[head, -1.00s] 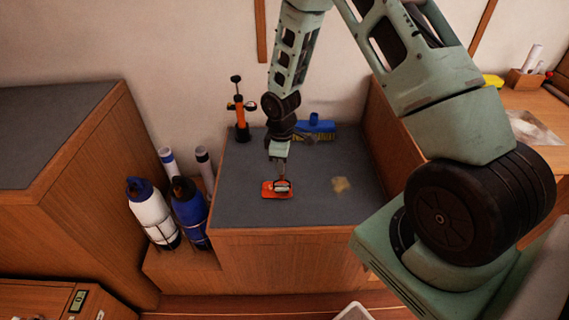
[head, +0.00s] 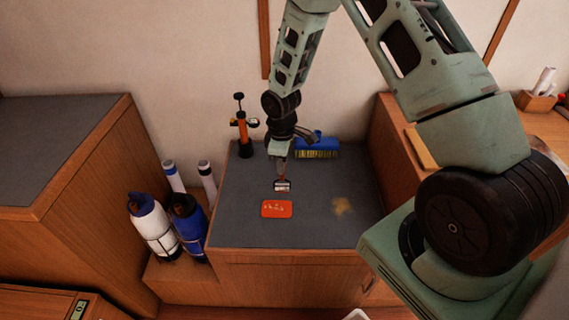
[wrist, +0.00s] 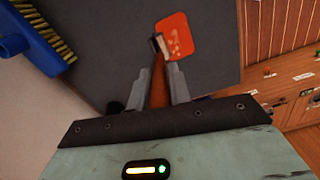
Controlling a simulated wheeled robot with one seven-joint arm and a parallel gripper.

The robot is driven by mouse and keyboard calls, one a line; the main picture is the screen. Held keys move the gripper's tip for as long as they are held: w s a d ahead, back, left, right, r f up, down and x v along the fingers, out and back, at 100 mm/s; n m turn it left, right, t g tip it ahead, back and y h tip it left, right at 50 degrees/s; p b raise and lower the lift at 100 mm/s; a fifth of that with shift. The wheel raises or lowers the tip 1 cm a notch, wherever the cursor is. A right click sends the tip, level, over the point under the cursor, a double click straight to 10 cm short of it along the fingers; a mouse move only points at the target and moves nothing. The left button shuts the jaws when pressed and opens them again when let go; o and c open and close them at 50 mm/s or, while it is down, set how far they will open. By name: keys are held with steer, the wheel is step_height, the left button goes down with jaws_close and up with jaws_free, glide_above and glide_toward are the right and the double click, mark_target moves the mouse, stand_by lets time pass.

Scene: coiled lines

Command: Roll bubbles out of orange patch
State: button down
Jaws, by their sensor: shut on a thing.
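The orange patch (head: 277,209) lies flat on the dark grey top of the low cabinet; small pale bumps or marks show on it. It also shows in the wrist view (wrist: 178,28). My gripper (wrist: 160,72) is shut on the brown handle of a small roller (head: 282,186). The roller's pale head (wrist: 158,44) is just past the fingertips. In the head view it sits just behind the patch's far edge, apart from it in the picture. Whether it touches the surface is unclear.
A blue brush (head: 316,147) and an orange-and-black pump (head: 243,130) stand at the back of the cabinet top. A tan smudge (head: 342,206) lies right of the patch. Blue and white bottles (head: 152,222) stand at left. A wooden side panel rises at right.

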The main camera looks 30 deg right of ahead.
step_height(320, 180, up, 3)
steer(key=shift+p, duration=0.85)
